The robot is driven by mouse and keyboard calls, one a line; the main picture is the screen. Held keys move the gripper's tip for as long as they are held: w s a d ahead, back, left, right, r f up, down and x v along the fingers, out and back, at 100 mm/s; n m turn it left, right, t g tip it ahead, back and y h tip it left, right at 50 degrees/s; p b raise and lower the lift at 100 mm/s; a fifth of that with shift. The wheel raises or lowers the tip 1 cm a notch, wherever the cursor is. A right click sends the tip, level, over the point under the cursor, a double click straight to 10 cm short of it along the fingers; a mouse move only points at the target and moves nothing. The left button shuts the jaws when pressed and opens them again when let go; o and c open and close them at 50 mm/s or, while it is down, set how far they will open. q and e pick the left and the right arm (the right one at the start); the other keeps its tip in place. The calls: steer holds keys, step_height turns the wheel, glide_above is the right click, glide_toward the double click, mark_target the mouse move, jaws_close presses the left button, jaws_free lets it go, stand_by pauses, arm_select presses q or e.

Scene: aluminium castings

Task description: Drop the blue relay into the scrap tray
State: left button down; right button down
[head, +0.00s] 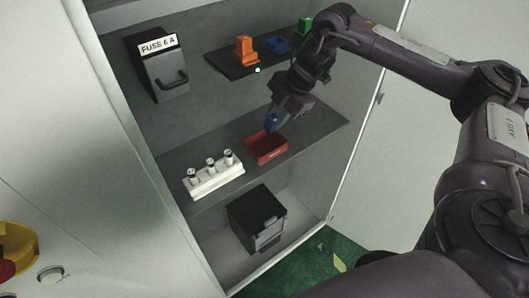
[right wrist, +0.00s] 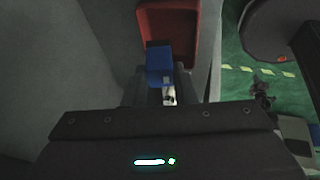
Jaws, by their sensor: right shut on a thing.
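The blue relay (right wrist: 158,64) is between the fingers of my right gripper (right wrist: 160,92), which is shut on it. In the head view the relay (head: 271,119) shows as a small blue patch under my right gripper (head: 276,116), just above the red scrap tray (head: 267,150). The tray sits on the middle shelf of the cabinet. In the right wrist view the red tray (right wrist: 195,45) lies beyond the relay, which overlaps its left part in the picture. I cannot tell the exact height of the relay over the tray. My left gripper is not in view.
A white holder with several fuses (head: 214,180) stands left of the tray. The upper shelf (head: 228,66) carries an orange part (head: 245,48), another blue part (head: 278,45) and a green part (head: 305,27). A black box (head: 256,216) stands below. A fuse box (head: 160,68) hangs at left.

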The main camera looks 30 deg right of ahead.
steer(key=shift+f, duration=0.1)
steer(key=c, duration=1.1)
jaws_free()
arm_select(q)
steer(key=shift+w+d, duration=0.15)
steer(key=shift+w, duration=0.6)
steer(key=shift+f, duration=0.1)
arm_select(e)
steer(key=shift+d+r, duration=0.1)
steer(key=shift+r, duration=0.15)
steer(key=v, duration=0.4)
steer(key=shift+b, duration=0.4)
arm_select(q)
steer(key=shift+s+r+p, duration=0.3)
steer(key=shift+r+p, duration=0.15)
steer(key=shift+p, duration=0.45)
arm_select(e)
steer(key=v, duration=0.3)
steer(key=shift+s+r, duration=0.15)
steer(key=shift+d, duration=0.1)
